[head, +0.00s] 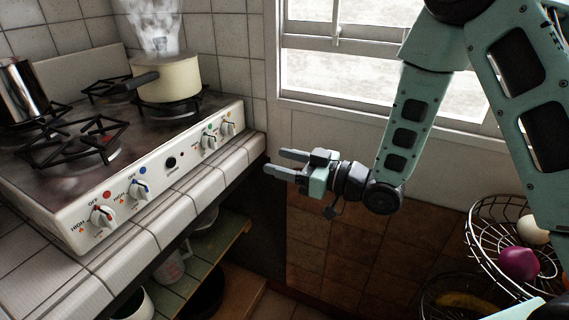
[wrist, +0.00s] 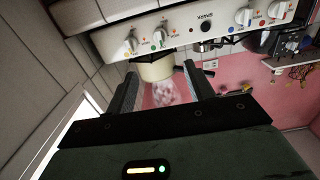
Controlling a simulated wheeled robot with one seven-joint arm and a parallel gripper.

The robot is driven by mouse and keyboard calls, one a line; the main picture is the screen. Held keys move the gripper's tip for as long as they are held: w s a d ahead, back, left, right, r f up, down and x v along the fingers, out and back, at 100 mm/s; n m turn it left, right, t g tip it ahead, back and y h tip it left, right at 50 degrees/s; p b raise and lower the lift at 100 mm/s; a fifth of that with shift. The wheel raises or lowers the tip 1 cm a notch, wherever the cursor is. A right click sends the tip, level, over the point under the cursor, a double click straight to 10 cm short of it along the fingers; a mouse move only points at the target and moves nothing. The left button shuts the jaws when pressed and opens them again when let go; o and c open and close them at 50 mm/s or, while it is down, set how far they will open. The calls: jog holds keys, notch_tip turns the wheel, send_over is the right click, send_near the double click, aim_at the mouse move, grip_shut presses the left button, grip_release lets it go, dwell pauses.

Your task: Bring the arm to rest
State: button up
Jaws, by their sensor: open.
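My gripper (head: 288,164) is open and empty. In the head view it hangs in the air right of the stove's front edge, with its fingers pointing left towards the stove. In the wrist view its two dark fingers (wrist: 160,88) stand apart, with nothing held between them. My arm comes down from the upper right of the head view, in front of the window.
A steaming cream pot (head: 175,80) stands on the back burner of the stove (head: 150,170). A metal pot (head: 22,92) is at far left. An open shelf (head: 215,262) lies below the counter. A wire basket (head: 480,232) is at lower right.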

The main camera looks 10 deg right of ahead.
dwell(0.3)
jog(key=s+d+r+m+g+h+p, duration=0.1)
jog(key=s+g+h, duration=0.4)
jog(key=s, duration=0.9)
jog(key=s+d+r+m+g+h+p, duration=0.1)
jog(key=s+r+g+h+p, duration=0.3)
jog(key=s+h, duration=0.4)
jog(key=s+r+g, duration=0.1)
jog(key=s+g, duration=0.1)
jog(key=s, duration=0.4)
jog(key=shift+s+d+m+h, duration=0.15)
jog(key=shift+d+m+h, duration=0.15)
